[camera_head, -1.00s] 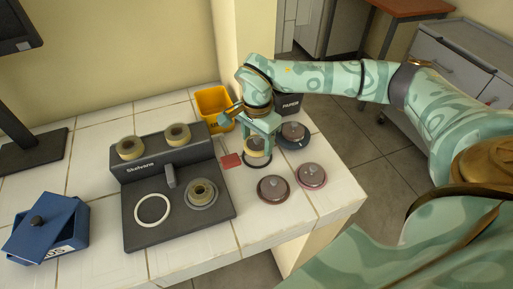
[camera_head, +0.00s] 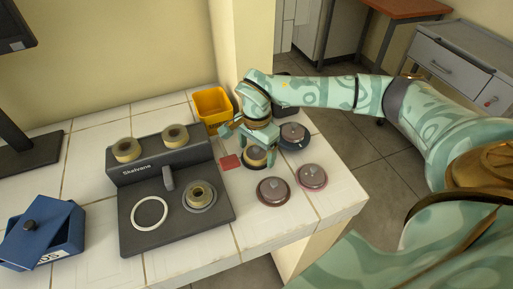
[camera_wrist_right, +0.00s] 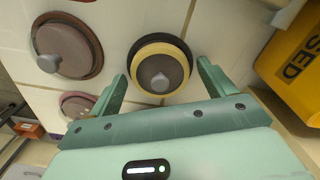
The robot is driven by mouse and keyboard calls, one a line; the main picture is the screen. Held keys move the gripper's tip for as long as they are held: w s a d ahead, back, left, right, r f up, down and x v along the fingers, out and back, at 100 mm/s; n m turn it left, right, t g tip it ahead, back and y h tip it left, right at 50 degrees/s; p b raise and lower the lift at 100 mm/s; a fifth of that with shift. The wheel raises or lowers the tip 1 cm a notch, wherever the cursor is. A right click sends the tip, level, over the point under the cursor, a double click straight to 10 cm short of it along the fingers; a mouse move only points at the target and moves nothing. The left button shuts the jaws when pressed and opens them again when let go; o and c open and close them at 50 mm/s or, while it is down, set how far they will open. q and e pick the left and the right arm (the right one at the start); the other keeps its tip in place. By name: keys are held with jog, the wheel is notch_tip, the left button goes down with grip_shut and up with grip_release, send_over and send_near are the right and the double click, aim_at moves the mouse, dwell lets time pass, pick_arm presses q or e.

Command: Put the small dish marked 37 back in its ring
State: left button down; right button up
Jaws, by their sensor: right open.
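A small round dish (camera_head: 255,155) with a pale yellow rim, grey lid and knob stands on the tiled bench; it also shows in the right wrist view (camera_wrist_right: 160,66), with a dark ring around it. No number is legible on it. My right gripper (camera_wrist_right: 162,72) is open, its two fingers on either side of this dish and apart from it. In the head view the right gripper (camera_head: 258,150) partly covers the dish. The dark Skelvano unit (camera_head: 135,238) has an empty white ring (camera_head: 136,222) and a grey ring (camera_head: 211,204) holding a beige piece (camera_head: 199,191). My left gripper is out of view.
Brown (camera_head: 273,190), pink-rimmed (camera_head: 312,177) and dark-based (camera_head: 294,136) lidded dishes stand close to the right gripper. A blue box (camera_head: 66,240) is at left.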

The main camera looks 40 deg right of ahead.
notch_tip(320, 180, up, 12)
jog(key=p, duration=0.3)
jog(key=shift+r, duration=0.2)
jog(key=shift+d, duration=0.1)
